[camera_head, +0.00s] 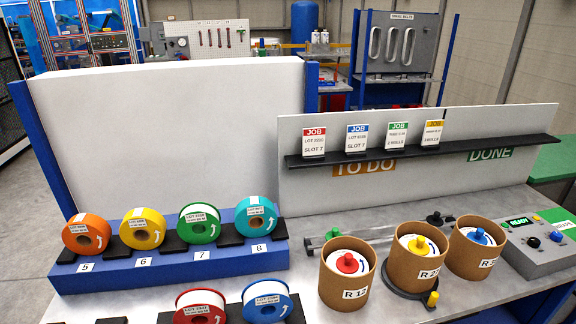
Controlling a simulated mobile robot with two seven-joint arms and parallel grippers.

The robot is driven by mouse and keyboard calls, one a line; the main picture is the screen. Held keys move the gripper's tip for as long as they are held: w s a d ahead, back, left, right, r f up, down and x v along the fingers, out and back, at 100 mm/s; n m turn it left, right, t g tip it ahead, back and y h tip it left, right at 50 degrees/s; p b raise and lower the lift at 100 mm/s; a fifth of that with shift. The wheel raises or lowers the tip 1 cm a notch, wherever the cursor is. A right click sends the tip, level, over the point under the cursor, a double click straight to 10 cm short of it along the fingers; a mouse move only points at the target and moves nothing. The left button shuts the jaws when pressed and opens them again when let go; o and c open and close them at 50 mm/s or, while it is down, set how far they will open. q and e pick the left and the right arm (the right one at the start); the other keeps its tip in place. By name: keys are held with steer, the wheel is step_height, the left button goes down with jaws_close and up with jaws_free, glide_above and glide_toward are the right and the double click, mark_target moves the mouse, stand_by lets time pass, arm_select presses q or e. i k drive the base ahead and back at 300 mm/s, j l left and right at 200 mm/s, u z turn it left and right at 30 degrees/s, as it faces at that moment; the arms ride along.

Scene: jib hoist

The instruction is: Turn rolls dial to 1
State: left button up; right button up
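A grey control box (539,262) stands at the right end of the table. Its small display (519,222) reads READY in green. A black knob (533,242) and a blue knob (556,236) sit on its sloped top. I cannot tell which knob is the rolls dial, and the markings around them are too small to read. Neither of my grippers is in view.
Cardboard tubs (346,290) with red, yellow and blue knobs inside stand left of the box. Coloured tape rolls (199,232) stand in a blue rack (170,272) at left. Job cards (314,142) line a black shelf behind.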

mark_target(556, 236)
steer(key=z, duration=1.45)
steer(key=i+l+u, duration=0.1)
steer(key=u, duration=0.9)
steer(key=i+l+u, duration=0.1)
steer(key=l+u, duration=0.7)
steer(key=l, duration=0.15)
steer(key=l+u, duration=0.2)
steer(key=l, duration=0.35)
steer(key=l+u, duration=0.25)
steer(key=l, duration=0.3)
steer(key=k+l, duration=0.1)
steer(key=l, duration=0.35)
steer(key=l+u, duration=0.1)
steer(key=l, duration=0.3)
steer(key=k+l, duration=0.15)
steer(key=l, duration=0.3)
steer(key=k+l+u, duration=0.1)
steer(key=l, duration=0.3)
steer(key=k+l, duration=0.15)
steer(key=l, duration=0.3)
